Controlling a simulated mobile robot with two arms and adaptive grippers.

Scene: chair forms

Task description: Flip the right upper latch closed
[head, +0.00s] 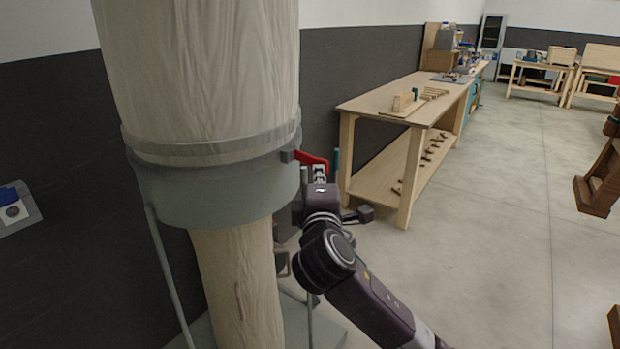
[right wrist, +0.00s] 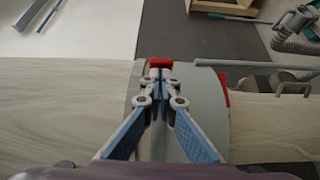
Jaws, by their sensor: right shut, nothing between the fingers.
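A red latch (head: 314,160) sticks out from the right side of a grey metal collar (head: 215,188), near its upper rim. The collar wraps a thick pale wooden form (head: 200,70). My right gripper (head: 319,174) is at the red latch, partly in front of it. In the right wrist view, my right gripper's fingertips (right wrist: 158,70) are together and empty, right at a red part (right wrist: 160,62) that shows just past them. I cannot tell whether they touch. Another red part (right wrist: 223,90) shows at the collar's right side there. My left gripper is not in view.
A narrower wooden form (head: 240,285) stands below the collar on a grey base, with thin grey rods beside it. A wooden workbench (head: 385,102) with tools stands behind my right arm. The concrete floor (head: 510,210) to the right is mostly open.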

